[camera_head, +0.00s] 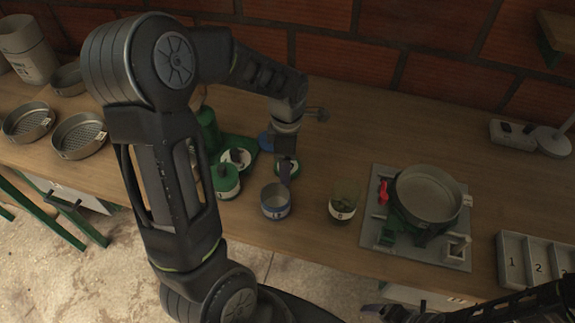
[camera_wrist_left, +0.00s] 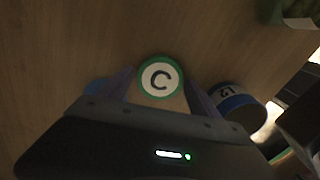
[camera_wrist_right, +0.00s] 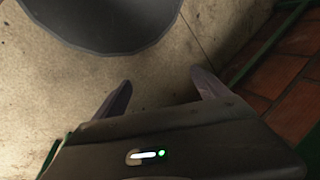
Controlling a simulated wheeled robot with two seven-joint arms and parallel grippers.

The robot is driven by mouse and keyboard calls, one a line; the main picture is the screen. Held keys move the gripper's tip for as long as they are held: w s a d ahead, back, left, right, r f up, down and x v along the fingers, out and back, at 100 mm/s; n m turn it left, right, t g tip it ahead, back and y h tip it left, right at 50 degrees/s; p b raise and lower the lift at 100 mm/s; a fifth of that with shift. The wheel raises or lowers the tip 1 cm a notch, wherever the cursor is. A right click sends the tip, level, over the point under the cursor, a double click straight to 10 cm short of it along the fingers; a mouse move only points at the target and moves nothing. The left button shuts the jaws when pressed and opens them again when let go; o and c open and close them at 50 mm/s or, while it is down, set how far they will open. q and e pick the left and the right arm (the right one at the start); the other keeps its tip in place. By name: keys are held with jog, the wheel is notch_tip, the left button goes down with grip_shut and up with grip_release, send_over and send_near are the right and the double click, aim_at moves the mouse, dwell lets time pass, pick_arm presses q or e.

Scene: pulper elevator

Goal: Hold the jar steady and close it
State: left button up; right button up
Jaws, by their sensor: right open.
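A round lid (camera_wrist_left: 160,77) with a green rim and a white top marked C lies between the fingertips of my left gripper (camera_wrist_left: 160,80) in the left wrist view. The fingers stand apart on either side of it; whether they press on it is unclear. In the head view my left gripper (camera_head: 286,172) points down over this lid, partly hiding it. An open jar (camera_head: 275,205) with a blue band, marked L2, stands just in front. A glass jar (camera_head: 344,202) with green contents stands to its right. My right gripper (camera_wrist_right: 160,88) is open and empty over the floor.
A pan (camera_head: 430,190) sits on a burner plate (camera_head: 455,261) at the right. A green-topped container (camera_head: 226,181) stands left of the jars. A numbered tray (camera_head: 512,245) is at the right edge.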

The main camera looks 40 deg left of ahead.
pick_arm(q)
jog(key=c, duration=1)
notch_tip(320, 180, up, 10)
dwell(0.3)
dwell(0.4)
